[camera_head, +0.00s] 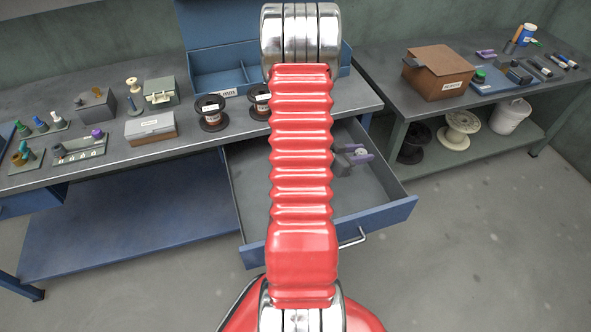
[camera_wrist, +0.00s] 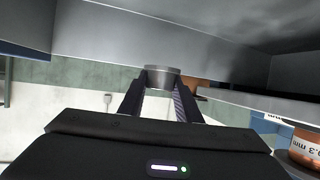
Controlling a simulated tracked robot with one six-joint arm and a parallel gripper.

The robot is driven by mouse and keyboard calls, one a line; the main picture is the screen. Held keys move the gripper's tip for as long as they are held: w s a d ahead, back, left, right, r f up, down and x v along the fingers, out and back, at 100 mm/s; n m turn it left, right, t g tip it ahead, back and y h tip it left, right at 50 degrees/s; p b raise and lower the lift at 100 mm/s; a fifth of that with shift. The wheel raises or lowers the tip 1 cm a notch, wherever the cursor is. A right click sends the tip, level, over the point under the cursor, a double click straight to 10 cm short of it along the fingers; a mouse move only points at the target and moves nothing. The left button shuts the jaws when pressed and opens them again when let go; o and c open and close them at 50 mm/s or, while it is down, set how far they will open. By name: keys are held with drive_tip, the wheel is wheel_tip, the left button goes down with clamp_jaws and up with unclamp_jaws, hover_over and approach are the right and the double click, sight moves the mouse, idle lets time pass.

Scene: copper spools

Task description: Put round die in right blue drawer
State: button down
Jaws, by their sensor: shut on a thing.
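The right blue drawer (camera_head: 385,216) stands pulled out under the bench in the head view, with a bare grey floor. My gripper (camera_head: 360,154) shows past the right side of my red arm, over the drawer's inside toward its right rear. Its purple-padded fingers are shut on the round die, a short grey metal cylinder. In the wrist view the round die (camera_wrist: 162,72) sits between the fingertips of my gripper (camera_wrist: 161,84). I cannot tell how high the die is above the drawer floor. My arm hides the middle of the drawer.
The bench above the drawer (camera_head: 232,139) holds copper spools (camera_head: 211,112), a grey-lidded box (camera_head: 150,128) and small tool racks. A second bench at the right carries a cardboard box (camera_head: 437,72). The wrist view shows a spool (camera_wrist: 305,150) at lower right. Floor at the right is clear.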

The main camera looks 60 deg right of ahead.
drive_tip(key=shift+w, duration=0.3)
drive_tip(key=shift+f, duration=0.6)
hover_over(352, 178)
drive_tip(key=shift+d+f, duration=0.1)
drive_tip(key=shift+f, duration=2.2)
drive_tip(key=shift+f, duration=0.1)
drive_tip(key=shift+f, duration=2)
drive_tip(key=shift+f, duration=0.1)
drive_tip(key=c, duration=1.3)
unclamp_jaws()
